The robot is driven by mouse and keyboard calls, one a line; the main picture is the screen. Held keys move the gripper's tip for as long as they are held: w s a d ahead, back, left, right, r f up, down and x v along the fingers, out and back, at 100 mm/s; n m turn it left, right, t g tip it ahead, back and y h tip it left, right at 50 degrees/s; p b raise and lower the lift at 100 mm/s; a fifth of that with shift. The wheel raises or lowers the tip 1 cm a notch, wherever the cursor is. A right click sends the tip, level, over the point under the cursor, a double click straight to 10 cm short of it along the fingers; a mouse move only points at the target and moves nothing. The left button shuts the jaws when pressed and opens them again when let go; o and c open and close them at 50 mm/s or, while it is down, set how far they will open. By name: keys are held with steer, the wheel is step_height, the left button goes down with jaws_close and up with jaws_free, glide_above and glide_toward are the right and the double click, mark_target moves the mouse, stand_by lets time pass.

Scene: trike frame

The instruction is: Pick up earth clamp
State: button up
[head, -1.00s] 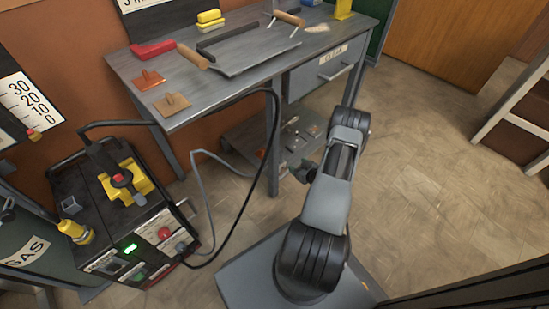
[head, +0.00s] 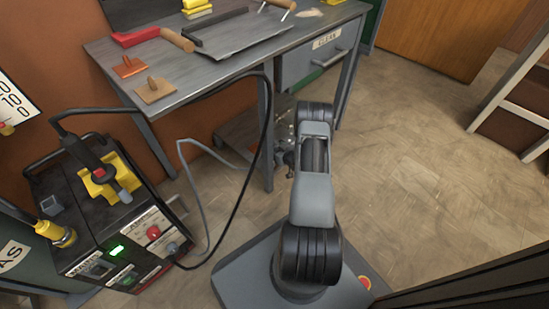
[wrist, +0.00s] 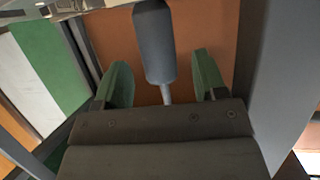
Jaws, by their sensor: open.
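My gripper (wrist: 162,61) is open in the wrist view, with two green fingers apart. A blue-grey cylinder (wrist: 154,45) on a thin stem shows between the fingers; neither finger visibly touches it. I cannot tell whether it is part of the earth clamp. In the head view my gripper (head: 286,159) is a small dark shape beside my arm, mostly hidden, near the bench's lower shelf. A grey cable (head: 183,160) runs from the welding machine (head: 112,225) toward that shelf. No earth clamp can be clearly made out in the head view.
The workbench (head: 190,88) stands ahead, carrying trowels and floats, with a drawer and a low shelf (head: 232,138). A black cable (head: 262,130) loops beside the bench leg. A yellow holder (head: 108,185) sits on the welding machine. Open floor (head: 410,160) lies to the right.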

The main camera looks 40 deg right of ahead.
steer(key=x, duration=0.2)
steer(key=shift+w+f+b, duration=0.15)
steer(key=shift+w+b, duration=0.05)
steer(key=shift+b, duration=0.15)
steer(key=shift+c, duration=0.2)
steer(key=c, duration=1)
steer(key=shift+o, duration=0.2)
